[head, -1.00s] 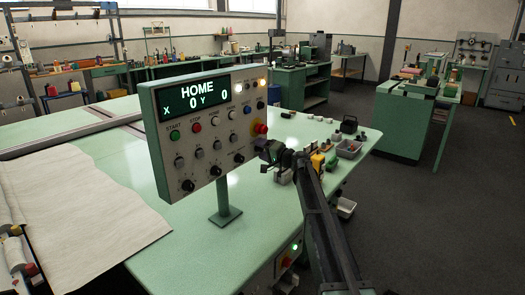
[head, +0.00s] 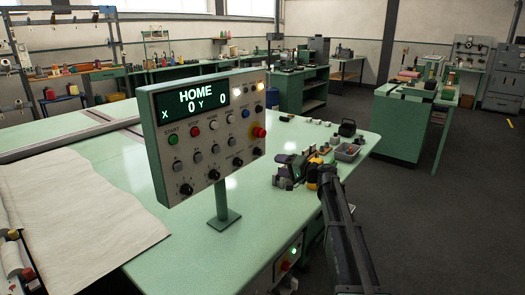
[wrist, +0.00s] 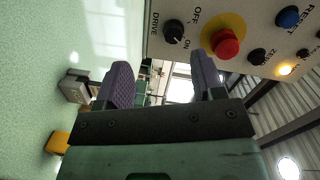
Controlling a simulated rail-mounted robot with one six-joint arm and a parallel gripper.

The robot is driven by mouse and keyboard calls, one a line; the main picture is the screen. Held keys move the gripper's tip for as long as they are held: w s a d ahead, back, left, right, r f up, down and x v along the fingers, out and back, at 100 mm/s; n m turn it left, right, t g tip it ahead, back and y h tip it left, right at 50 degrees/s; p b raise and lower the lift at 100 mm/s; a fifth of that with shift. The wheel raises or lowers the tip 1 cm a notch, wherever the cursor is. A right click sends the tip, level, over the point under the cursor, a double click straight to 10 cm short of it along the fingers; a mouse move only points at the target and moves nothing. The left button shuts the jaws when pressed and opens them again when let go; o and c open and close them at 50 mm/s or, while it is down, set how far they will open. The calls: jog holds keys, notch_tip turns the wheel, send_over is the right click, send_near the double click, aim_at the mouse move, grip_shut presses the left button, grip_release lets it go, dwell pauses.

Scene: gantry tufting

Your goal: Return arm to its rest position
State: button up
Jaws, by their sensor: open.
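My gripper (head: 286,173) is over the right part of the green table, right of and below the control panel (head: 150,150). In the wrist view its two purple fingers (wrist: 161,68) are spread apart with nothing between them. The panel's display (head: 194,97) reads HOME, X 0, Y 0. The wrist view also shows the panel tilted beyond the fingers, with a red stop button (wrist: 226,44) on a yellow ring and a black DRIVE knob (wrist: 174,32). The fingers look clear of the panel, though the exact gap cannot be told.
White cloth (head: 75,215) lies at left. A yellow object (wrist: 57,143) sits below my gripper. Open floor (head: 440,225) lies to the right.

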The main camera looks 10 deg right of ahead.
jog(key=s+a+f+n+g+h+p, duration=0.1)
jog(key=s+a+f+g+h, duration=0.15)
jog(key=s, duration=0.45)
jog(key=s+a+f+n+g+h, duration=0.1)
jog(key=s+f+g, duration=0.25)
jog(key=s, duration=0.35)
jog(key=s+a+f+n+g+h+p, duration=0.1)
jog(key=s+f+g+h, duration=0.1)
jog(key=s+f, duration=0.35)
jog(key=s+a+n+g+h+p, duration=0.1)
jog(key=s+h, duration=0.5)
jog(key=s, duration=1.5)
jog(key=n+g+p, duration=0.1)
jog(key=g, duration=0.1)
jog(key=shift+a+r+g+h, duration=0.15)
jog(key=shift+a+g+h, duration=0.1)
jog(key=shift+g+h, duration=0.15)
jog(key=shift+w, duration=0.1)
